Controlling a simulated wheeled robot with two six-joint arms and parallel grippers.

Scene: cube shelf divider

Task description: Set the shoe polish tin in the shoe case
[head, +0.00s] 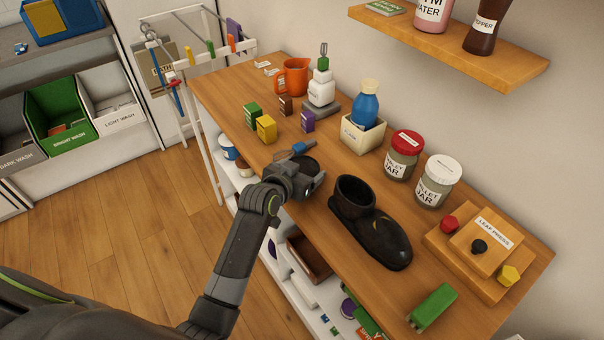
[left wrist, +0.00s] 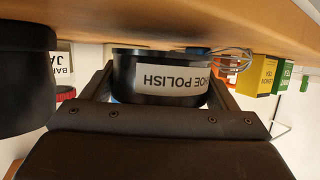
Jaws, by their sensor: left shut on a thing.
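The shoe polish tin (left wrist: 165,78) is black and round with a pale label, which reads upside down in the left wrist view. My left gripper (head: 309,164) is shut on it, with one finger on each side. In the head view the dark tin (head: 304,163) is partly hidden by the gripper, over the long wooden counter near its front edge. I cannot tell whether it touches the counter. A brown open box (head: 309,257) sits on the shelf under the counter, partly hidden by the counter; it may be the shoe case, but no label shows. My right gripper is not in view.
A black boot (head: 369,222) stands on the counter (head: 227,92) right of the gripper. Small tea boxes (head: 266,127), a blue bottle (head: 367,103), jars (head: 404,153) and a leaf press (head: 483,247) line the counter. Other items fill the lower shelf.

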